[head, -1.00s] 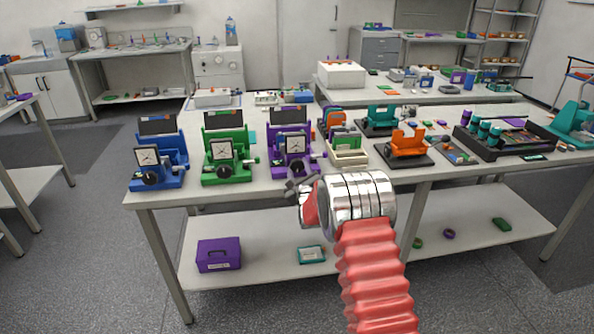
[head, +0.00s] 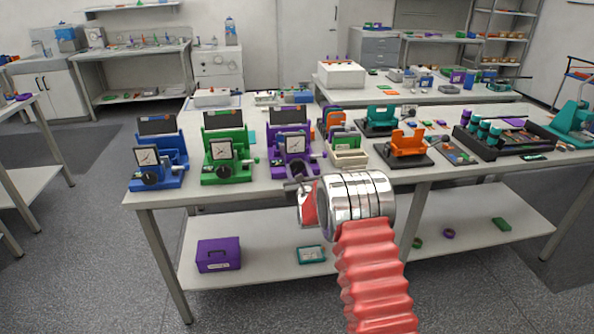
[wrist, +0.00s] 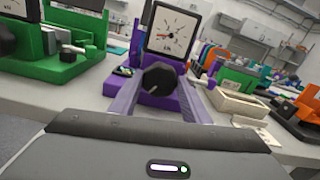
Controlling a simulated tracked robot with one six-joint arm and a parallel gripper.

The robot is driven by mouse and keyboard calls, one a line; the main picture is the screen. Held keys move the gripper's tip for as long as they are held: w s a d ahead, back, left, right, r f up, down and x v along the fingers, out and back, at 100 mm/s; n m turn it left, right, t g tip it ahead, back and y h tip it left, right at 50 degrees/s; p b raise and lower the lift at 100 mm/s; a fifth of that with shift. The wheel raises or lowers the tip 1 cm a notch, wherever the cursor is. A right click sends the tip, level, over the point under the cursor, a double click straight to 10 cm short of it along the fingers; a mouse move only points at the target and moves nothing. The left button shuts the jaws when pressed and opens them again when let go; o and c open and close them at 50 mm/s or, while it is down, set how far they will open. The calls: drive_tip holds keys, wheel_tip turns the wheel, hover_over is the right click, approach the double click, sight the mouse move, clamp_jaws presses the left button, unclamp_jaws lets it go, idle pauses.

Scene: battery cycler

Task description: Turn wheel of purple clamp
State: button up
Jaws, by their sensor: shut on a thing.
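The purple clamp (head: 276,161) stands near the front edge of the table, right of a green clamp and a blue one. It carries a square white dial and also shows in the wrist view (wrist: 183,101). Its black wheel (wrist: 160,79) faces me below the dial. My gripper (wrist: 161,84) has one finger on each side of the wheel and is shut on it. In the head view my gripper is at the front of the clamp and hides most of the wheel.
The green clamp (head: 226,158) stands close to the left, with the blue clamp (head: 157,166) beyond it. A cream box (head: 347,158) and an orange clamp (head: 405,146) stand to the right. The table edge and lower shelf lie below my arm.

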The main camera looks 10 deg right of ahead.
drive_tip(key=shift+s+f, duration=0.1)
drive_tip(key=shift+f, duration=0.4)
drive_tip(key=o, duration=0.7)
drive_tip(key=shift+c, duration=0.2)
drive_tip(key=o, duration=0.4)
drive_tip(key=shift+r, duration=0.35)
drive_tip(key=shift+s, duration=6.8)
